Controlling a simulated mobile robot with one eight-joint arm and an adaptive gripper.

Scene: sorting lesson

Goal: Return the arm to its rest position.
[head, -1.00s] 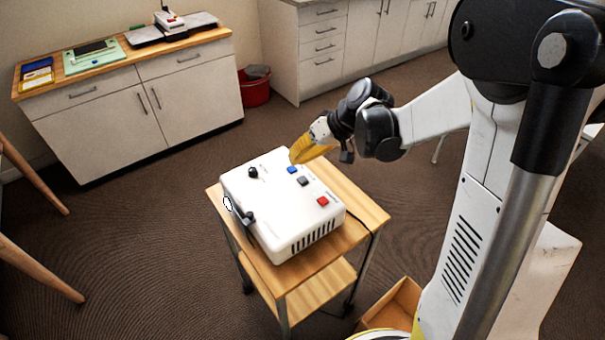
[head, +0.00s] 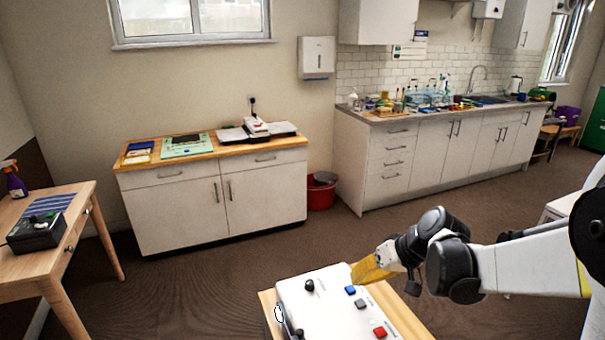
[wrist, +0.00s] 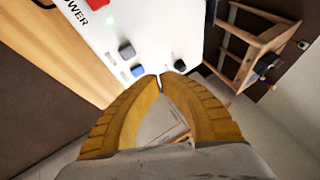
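My gripper (head: 356,274) has yellow fingers and hangs over the far edge of a white box, close to its blue button. In the wrist view the two curved fingers of my gripper (wrist: 160,77) meet at the tips, with nothing held between them. My arm reaches in from the right in the head view. The white box (head: 335,315) carries a black knob (head: 310,286), a blue button (head: 350,290), a grey button (head: 361,303) and a red button (head: 380,332). I cannot tell whether the fingertips touch the box.
The box stands on a small wooden trolley (head: 268,303), cut off by the frame's bottom. A cabinet (head: 213,208) with a wooden top stands behind, beside a red bin (head: 321,193). A wooden table (head: 66,205) is at left. Carpeted floor between them is clear.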

